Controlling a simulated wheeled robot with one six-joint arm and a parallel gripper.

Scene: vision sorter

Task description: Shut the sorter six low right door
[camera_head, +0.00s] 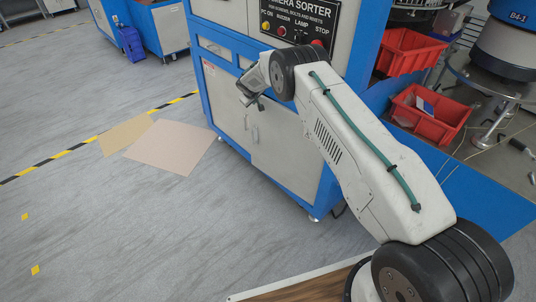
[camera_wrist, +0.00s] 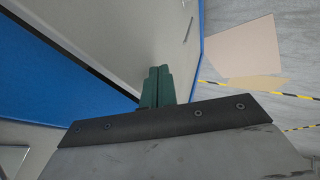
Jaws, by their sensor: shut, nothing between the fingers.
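The camera sorter's low right door (camera_head: 290,155) is a pale grey panel in a blue frame, partly behind my arm in the head view. Upright handles show near its left edge, where it meets the low left door (camera_head: 222,100). In the wrist view a pale panel (camera_wrist: 125,40) with a handle (camera_wrist: 188,30) lies beyond the fingers, and a dark gap runs between it and the blue frame (camera_wrist: 50,70). I cannot tell if the door is flush. My gripper (camera_head: 259,104) is in front of the doors' upper part. Its green fingers (camera_wrist: 158,70) are shut and empty; contact is unclear.
Red bins (camera_head: 430,112) and a bowl feeder stand right of the sorter. Beige sheets (camera_head: 170,146) lie on the floor at left, beside yellow-black tape (camera_head: 85,145). The grey floor in front of the doors is clear. A panel with buttons (camera_head: 300,20) is above.

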